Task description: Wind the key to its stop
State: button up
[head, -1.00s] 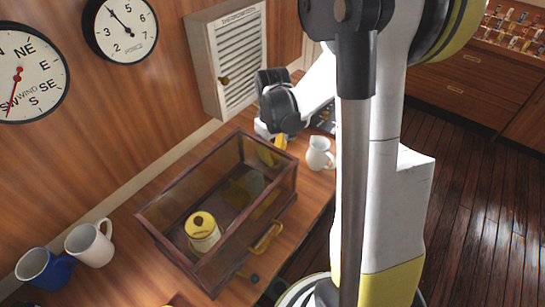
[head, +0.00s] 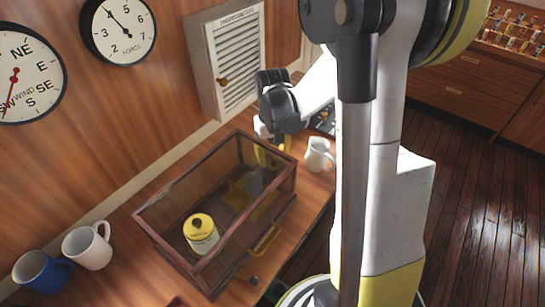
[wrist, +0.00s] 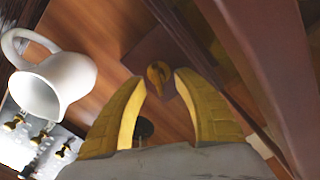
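A small brass-coloured piece (wrist: 158,74), which looks like the key, shows in the wrist view on a dark brown surface beyond my fingertips. It lies roughly midway between them, and no contact is visible. My gripper (wrist: 160,76) is open, with its two yellow fingers apart and nothing held. In the head view my gripper (head: 274,150) points down at the far end of the glass case (head: 165,238). The key cannot be made out there, and the case and my wrist partly hide the fingers.
The case holds a yellow-lidded canister (head: 200,233). A white jug (head: 318,155) stands close to my gripper at right. A white mug (head: 88,246) and a blue mug (head: 40,271) stand at left. A louvred cabinet (head: 228,65) is on the wall behind. A dark knob (wrist: 145,129) shows between my fingers.

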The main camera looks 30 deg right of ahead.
notch_tip(320, 180, up, 12)
dwell(0.5)
dwell(0.4)
